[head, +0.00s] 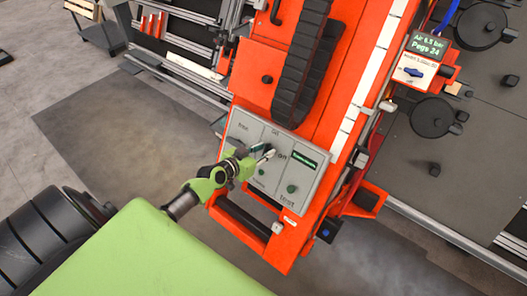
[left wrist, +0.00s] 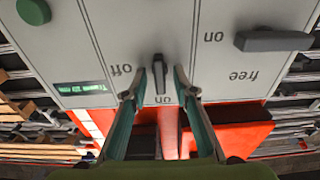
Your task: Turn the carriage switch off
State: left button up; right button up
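A grey control panel (head: 308,178) is fixed to the orange carriage. In the left wrist view the panel (left wrist: 120,30) shows upside down. A dark switch handle (left wrist: 159,72) stands between my left fingers, lying along the line to an "on" label below it. An "off" label is to its left in that view. My left gripper (left wrist: 161,80) is open, with a finger on each side of the handle and visible gaps. In the head view the left gripper (head: 268,155) is at the panel's middle and hides this handle. My right gripper is not in view.
A second dark handle (left wrist: 272,40) sits beside "on" and "free" labels. The panel carries a green button (head: 291,188) and a small display (head: 303,158). A blue knob (head: 414,72) is on a separate white plate at right. Open floor lies left of the carriage.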

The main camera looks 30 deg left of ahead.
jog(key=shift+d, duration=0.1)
pick_arm(q)
grip_shut()
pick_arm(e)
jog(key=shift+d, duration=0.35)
